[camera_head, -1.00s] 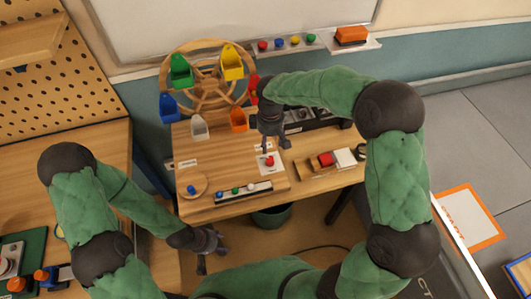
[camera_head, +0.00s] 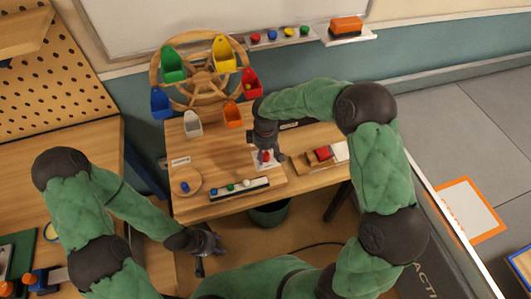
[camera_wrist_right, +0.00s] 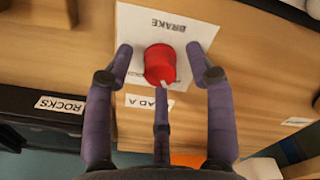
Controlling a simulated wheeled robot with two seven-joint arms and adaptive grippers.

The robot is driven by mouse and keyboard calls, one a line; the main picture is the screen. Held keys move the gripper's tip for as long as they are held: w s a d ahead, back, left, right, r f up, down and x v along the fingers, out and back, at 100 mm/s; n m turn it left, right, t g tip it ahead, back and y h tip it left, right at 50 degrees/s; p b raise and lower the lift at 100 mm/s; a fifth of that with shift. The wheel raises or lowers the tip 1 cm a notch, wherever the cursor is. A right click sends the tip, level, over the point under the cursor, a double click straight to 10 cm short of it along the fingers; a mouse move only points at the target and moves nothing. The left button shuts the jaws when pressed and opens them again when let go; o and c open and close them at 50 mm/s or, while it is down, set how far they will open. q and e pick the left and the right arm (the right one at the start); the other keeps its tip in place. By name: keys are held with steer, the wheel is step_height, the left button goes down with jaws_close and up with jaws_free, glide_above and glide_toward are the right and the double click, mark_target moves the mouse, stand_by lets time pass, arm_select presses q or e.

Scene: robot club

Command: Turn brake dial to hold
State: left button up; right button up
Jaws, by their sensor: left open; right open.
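The brake dial is a red knob (camera_wrist_right: 160,65) with a small white pointer mark, on a white card labelled BRAKE (camera_wrist_right: 160,25). In the right wrist view its pointer is at the knob's lower right edge. The knob also shows in the head view (camera_head: 266,157), partly covered by my gripper. My right gripper (camera_wrist_right: 163,68) is open, its fingers on either side of the knob, with visible gaps; contact does not show. My left gripper (camera_head: 209,245) is open and empty, low in front of the table. Most of the card's lower lettering is hidden.
A wooden wheel (camera_head: 205,75) with coloured buckets stands behind the dial. A tray with several small balls (camera_head: 239,188) and a round wooden dish (camera_head: 185,184) lie to the left. A dark bin (camera_head: 270,213) stands below.

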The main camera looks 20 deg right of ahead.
jaws_close()
steer(key=shift+m, duration=0.3)
steer(key=m, duration=0.6)
steer(key=shift+s+m, duration=0.1)
steer(key=shift+m, duration=0.2)
steer(key=m+b, duration=0.1)
steer(key=m, duration=0.5)
steer(key=shift+m, duration=0.3)
jaws_free()
